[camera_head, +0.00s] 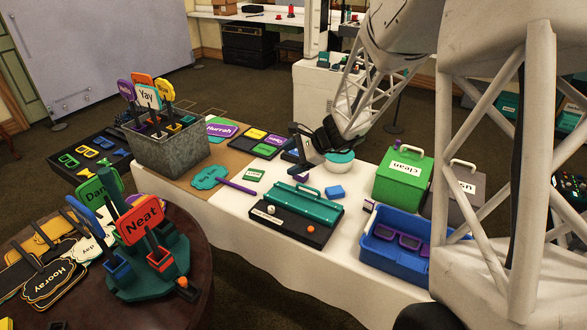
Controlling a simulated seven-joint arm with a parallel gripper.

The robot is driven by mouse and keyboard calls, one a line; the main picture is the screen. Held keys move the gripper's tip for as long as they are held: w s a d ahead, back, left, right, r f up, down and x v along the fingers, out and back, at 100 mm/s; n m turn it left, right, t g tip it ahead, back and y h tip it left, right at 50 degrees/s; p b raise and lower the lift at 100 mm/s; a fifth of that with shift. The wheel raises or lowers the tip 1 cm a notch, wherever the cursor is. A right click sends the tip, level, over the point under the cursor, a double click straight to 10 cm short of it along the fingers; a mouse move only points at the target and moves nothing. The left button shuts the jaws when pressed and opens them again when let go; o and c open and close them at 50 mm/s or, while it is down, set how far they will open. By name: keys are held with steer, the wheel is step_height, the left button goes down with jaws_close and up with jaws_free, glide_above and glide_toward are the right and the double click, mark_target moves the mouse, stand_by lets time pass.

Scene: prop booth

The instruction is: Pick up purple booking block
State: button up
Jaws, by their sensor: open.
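A small purple block (301,178) lies on the white-covered table, just behind the teal-lidded black case. It is small in the picture and partly hidden by my gripper. My gripper (304,162) is open over this part of the table, close above the purple block, with its fingers pointing down. I cannot tell the exact gap between fingers and block. Nothing shows between the fingers.
A blue block (334,192) lies right of the purple one. The teal-lidded case (302,204) is in front. A teal round container (339,161) stands behind. A green box (402,180) and blue bin (384,262) stand right, a metal bin (170,150) left.

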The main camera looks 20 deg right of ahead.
steer(key=w+d+f+m+t, duration=0.3)
steer(key=w+d+f+m, duration=0.35)
steer(key=w+f, duration=0.4)
steer(key=m+t, duration=0.3)
steer(key=m, duration=0.2)
glide_toward(304, 174)
steer(key=shift+h, duration=0.4)
steer(key=w+a, duration=0.2)
steer(key=w, duration=0.1)
steer(key=shift+w+a+f, duration=0.1)
steer(key=shift+a+f, duration=0.1)
steer(key=shift+a, duration=0.2)
steer(key=shift+x, duration=1.3)
steer(key=shift+x, duration=2.6)
steer(key=shift+f, duration=0.1)
